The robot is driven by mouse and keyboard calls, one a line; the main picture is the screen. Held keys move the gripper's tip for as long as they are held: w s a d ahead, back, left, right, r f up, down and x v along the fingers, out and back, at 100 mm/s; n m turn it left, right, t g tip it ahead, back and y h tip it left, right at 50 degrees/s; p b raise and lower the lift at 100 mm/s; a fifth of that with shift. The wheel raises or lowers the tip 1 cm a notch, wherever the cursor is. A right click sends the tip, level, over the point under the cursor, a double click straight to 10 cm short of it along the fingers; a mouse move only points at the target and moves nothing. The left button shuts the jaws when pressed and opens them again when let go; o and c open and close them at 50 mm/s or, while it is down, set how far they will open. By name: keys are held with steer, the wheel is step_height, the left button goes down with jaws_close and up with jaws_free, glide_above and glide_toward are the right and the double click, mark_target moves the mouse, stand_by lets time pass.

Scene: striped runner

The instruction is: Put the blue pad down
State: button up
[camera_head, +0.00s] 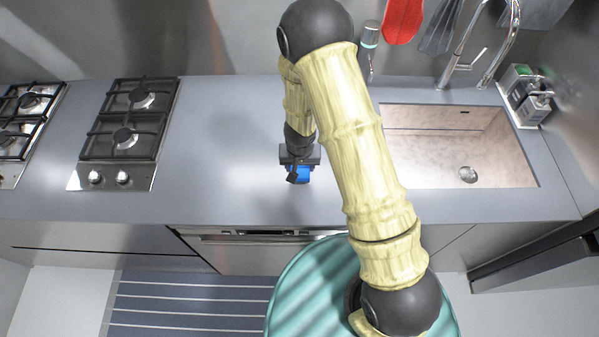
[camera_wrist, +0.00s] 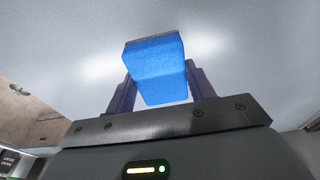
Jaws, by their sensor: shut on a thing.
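The blue pad (camera_wrist: 155,68) is held between the two fingers of my gripper (camera_wrist: 160,90) in the wrist view. It is a small blue block with a darker layer along its far edge. In the head view my gripper (camera_head: 298,178) is over the grey counter, between the hob and the sink, with the blue pad (camera_head: 301,172) partly hidden by the fingers. I cannot tell whether the pad touches the counter.
The grey counter (camera_head: 225,150) is clear around my gripper. A gas hob (camera_head: 125,135) stands to the left. A striped runner (camera_head: 190,300) lies on the floor in front.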

mark_target(300, 173)
step_height(300, 173, down, 4)
steer(key=shift+f+b, duration=0.15)
steer(key=shift+b, duration=0.6)
steer(key=o, duration=0.9)
steer(key=r+p, duration=0.1)
steer(key=r, duration=0.3)
steer(key=s+r+p, duration=0.1)
steer(key=r+p, duration=0.1)
steer(key=r, duration=0.2)
steer(key=r+p, duration=0.1)
steer(key=r, duration=0.3)
steer(key=shift+s+a, duration=0.1)
steer(key=shift+s, duration=0.3)
